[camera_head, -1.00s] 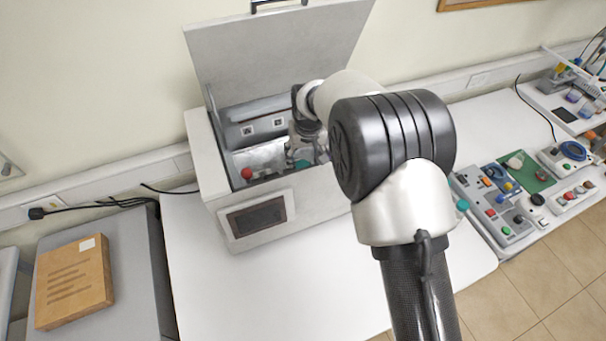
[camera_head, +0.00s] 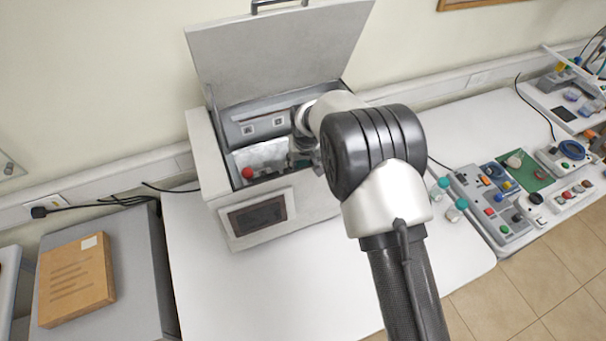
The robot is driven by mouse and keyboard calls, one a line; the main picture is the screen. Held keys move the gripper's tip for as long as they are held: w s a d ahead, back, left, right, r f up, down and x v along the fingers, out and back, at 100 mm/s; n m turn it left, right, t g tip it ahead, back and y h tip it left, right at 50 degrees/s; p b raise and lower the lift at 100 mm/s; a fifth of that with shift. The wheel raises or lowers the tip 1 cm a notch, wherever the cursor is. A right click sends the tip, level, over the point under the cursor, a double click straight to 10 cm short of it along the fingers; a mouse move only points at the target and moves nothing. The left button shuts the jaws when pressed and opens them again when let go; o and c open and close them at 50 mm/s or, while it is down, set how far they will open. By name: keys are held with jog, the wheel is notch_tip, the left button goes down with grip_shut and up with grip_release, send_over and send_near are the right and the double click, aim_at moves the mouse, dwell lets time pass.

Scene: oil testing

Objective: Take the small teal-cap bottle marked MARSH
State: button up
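Small bottles with teal caps (camera_head: 443,183) stand on the white table just right of my arm. Another teal-cap bottle (camera_head: 456,211) stands nearer the table's front edge. Their labels are too small to read, so I cannot tell which is marked MARSH. My gripper (camera_head: 301,158) is at the right side of the open grey-white box (camera_head: 221,185), pointing down at its opening. My own arm hides much of it. I cannot tell whether its fingers are open or holding something.
The box's lid (camera_head: 275,55) stands raised behind my arm. A red knob (camera_head: 247,173) shows inside. A control panel (camera_head: 505,205) with buttons lies right of the bottles. A brown parcel (camera_head: 77,280) lies on a grey surface at left. The front middle of the table is clear.

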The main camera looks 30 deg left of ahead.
grip_shut()
dwell(0.3)
jog(key=shift+r, duration=0.1)
